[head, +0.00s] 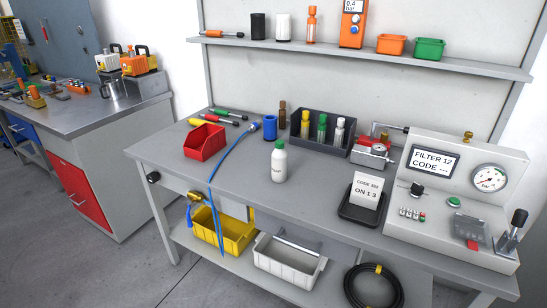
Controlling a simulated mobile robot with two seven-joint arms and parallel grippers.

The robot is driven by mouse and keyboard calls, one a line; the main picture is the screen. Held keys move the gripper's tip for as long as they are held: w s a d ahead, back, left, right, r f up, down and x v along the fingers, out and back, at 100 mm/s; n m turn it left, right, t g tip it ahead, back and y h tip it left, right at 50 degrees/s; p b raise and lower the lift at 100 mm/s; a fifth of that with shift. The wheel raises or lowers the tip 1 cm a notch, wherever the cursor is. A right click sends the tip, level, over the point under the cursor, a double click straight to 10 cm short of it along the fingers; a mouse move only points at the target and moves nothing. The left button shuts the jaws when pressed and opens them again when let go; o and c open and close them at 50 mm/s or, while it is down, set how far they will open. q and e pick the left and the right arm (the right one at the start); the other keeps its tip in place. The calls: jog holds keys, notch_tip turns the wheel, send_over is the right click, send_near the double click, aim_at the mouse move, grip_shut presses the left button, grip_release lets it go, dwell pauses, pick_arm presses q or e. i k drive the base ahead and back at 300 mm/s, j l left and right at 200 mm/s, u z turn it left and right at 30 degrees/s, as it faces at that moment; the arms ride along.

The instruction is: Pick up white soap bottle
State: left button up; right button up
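A white bottle with a green cap (279,163) stands upright near the middle of the grey workbench (320,189). Small dark lettering marks its front, too small to read; it is likely the soap bottle. Nothing touches it. Neither of my grippers shows in the head view.
A red bin (205,143), a blue hose (232,150) and a blue cylinder (270,128) lie left of the bottle. A dark tray (311,136) holding several bottles stands behind it. A code card (366,190) and a gauge panel (455,211) stand right. The bench before the bottle is clear.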

aim_at(279, 156)
jog(key=i+j+z, duration=0.1)
jog(key=i+j, duration=0.25)
jog(key=j, duration=0.3)
jog(key=i+j+z, duration=0.15)
jog(key=j, duration=0.2)
jog(key=i+j, duration=0.15)
jog(key=j, duration=0.2)
jog(key=i+j+z, duration=0.15)
jog(key=j, duration=0.2)
